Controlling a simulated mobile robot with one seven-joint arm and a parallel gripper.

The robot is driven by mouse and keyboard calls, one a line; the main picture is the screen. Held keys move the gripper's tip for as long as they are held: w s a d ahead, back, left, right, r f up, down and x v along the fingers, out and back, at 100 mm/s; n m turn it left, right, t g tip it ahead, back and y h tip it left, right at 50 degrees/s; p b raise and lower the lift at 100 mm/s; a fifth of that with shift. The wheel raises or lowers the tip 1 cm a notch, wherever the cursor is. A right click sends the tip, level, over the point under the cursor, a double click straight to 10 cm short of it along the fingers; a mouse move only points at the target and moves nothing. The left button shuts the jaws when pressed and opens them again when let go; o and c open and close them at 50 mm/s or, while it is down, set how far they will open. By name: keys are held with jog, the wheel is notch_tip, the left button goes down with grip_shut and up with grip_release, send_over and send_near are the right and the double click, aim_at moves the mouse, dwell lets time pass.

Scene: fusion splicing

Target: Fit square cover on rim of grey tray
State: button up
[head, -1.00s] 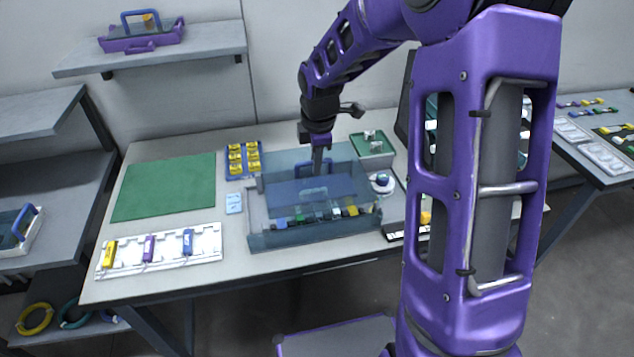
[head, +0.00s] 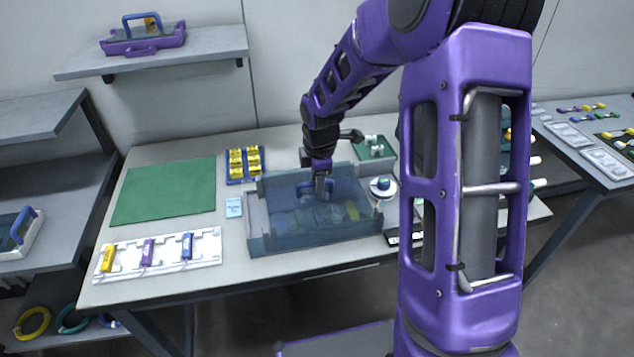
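The square cover (head: 345,188) is a see-through blue-grey lid with a blue handle (head: 307,188) on top. It lies over the grey tray (head: 256,226) near the middle of the table. Through it, coloured parts in the tray show only dimly. The fingertips are small and partly blend with the handle.
A green mat (head: 166,190) and a white rack (head: 205,252) with several coloured pieces lie left. A blue holder (head: 236,179) with yellow parts stands behind the tray. A green tray (head: 365,154) and a round white-and-blue item (head: 383,190) stand right. My arm hides the table's right part.

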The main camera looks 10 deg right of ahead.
aim_at(319, 201)
notch_tip(319, 201, up, 12)
jog(key=s+p, duration=0.2)
jog(key=shift+s, duration=0.2)
dwell(0.3)
jog(key=shift+w+r, duration=0.1)
jog(key=shift+r, duration=0.05)
